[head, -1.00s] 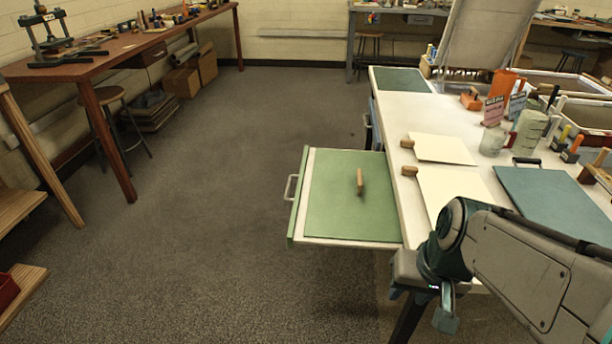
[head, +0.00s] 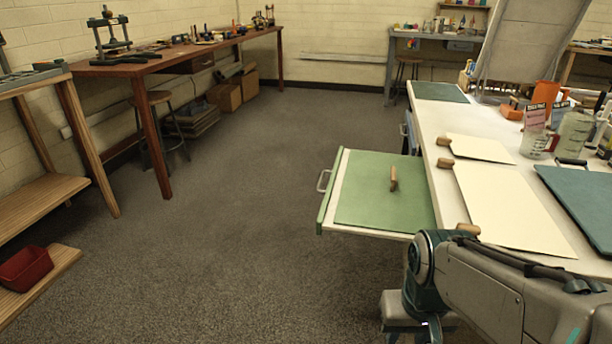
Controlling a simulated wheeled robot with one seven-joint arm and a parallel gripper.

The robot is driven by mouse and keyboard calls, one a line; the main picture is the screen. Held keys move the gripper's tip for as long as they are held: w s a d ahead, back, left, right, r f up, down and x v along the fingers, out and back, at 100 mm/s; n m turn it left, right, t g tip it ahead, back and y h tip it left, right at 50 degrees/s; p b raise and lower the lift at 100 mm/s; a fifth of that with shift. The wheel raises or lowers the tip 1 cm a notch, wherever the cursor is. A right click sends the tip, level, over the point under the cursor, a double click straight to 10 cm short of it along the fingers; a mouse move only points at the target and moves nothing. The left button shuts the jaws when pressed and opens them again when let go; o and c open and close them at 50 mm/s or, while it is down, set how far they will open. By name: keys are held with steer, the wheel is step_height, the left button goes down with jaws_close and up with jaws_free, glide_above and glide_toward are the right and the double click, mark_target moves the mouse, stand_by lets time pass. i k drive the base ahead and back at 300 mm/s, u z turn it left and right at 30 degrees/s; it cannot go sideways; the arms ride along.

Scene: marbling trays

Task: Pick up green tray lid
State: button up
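The green tray lid (head: 365,207) is a flat green panel with an upright wooden handle (head: 393,178) near its middle. It lies on a pale, green-sided pulled-out drawer or tray (head: 333,192) at the left side of the long white worktable. A metal pull handle (head: 323,181) is on the drawer's left end. My arm comes in from the lower right, and its wrist end with my gripper (head: 412,322) is low, in front of the lid and apart from it. The fingers are cut off or hidden, so their opening does not show.
The white worktable (head: 440,205) carries cream sheets (head: 515,205) with wooden knobs, a dark teal panel (head: 590,195) and jars on the right. A wooden bench (head: 165,60) and shelves with a red bin (head: 25,268) stand left. The floor (head: 230,230) between is clear.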

mark_target(381, 191)
steer(key=u, duration=0.25)
steer(key=k, duration=0.35)
steer(key=u, duration=0.9)
steer(key=i, duration=1.45)
steer(key=z, duration=1.1)
steer(key=i, duration=0.3)
steer(key=z, duration=2.15)
